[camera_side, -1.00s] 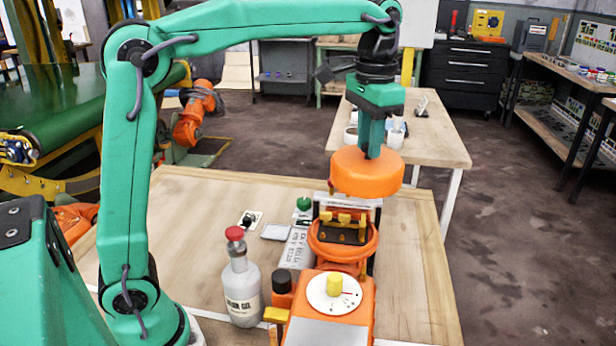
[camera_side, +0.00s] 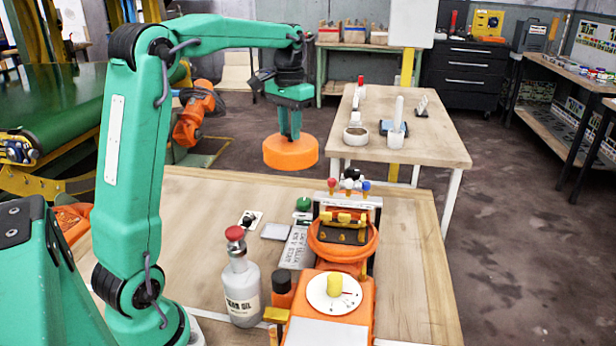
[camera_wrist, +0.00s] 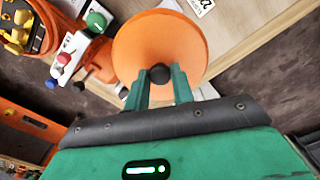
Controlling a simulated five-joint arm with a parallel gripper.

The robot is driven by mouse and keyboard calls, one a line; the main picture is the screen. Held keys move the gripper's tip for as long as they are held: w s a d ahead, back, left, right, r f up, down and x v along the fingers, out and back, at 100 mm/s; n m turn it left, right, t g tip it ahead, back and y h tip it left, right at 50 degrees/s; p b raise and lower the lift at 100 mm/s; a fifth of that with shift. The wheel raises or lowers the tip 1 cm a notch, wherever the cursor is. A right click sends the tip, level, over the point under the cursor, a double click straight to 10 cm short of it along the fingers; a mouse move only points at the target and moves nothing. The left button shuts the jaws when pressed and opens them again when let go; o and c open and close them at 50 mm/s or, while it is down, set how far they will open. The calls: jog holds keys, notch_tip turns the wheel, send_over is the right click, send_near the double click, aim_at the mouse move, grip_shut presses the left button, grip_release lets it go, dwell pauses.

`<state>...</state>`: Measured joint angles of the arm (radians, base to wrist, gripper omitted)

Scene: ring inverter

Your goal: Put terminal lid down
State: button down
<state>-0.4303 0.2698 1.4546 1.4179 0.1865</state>
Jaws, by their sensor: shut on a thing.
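The terminal lid (camera_side: 291,153) is an orange round cap. My gripper (camera_side: 290,128) is shut on it and holds it level in the air, above the far edge of the wooden table. In the wrist view, my gripper (camera_wrist: 160,88) has its two green fingers closed on the lid's dark knob, and the lid (camera_wrist: 160,40) spreads out beyond them. The ring inverter (camera_side: 343,240) stands on the table to the right of and nearer than the lid, with its round orange terminal opening uncovered and yellow terminals inside. Red, black, white and blue knobs (camera_side: 349,183) stand behind it.
A white bottle with a red cap (camera_side: 242,285) stands left of the inverter. A labelled flat box (camera_side: 297,247) and a small grey plate (camera_side: 275,231) lie near it. The wooden table (camera_side: 190,215) is clear at left. A second table (camera_side: 440,150) with cups stands behind.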

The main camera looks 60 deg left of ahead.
aim_at(271, 148)
jog(key=shift+m, duration=0.4)
jog(key=s+f, duration=0.2)
jog(key=f, duration=0.1)
jog(key=s+f, duration=0.3)
jog(key=shift+s+d, duration=0.2)
jog(key=s+d+f+m, duration=0.2)
jog(key=s+f, duration=0.5)
jog(key=f, duration=0.6)
jog(key=shift+s+d, duration=0.15)
jog(key=shift+d, duration=0.4)
jog(key=shift+f, duration=0.2)
jog(key=shift+f, duration=1.75)
jog(key=shift+f, duration=0.15)
jog(key=c, duration=1.2)
grip_release()
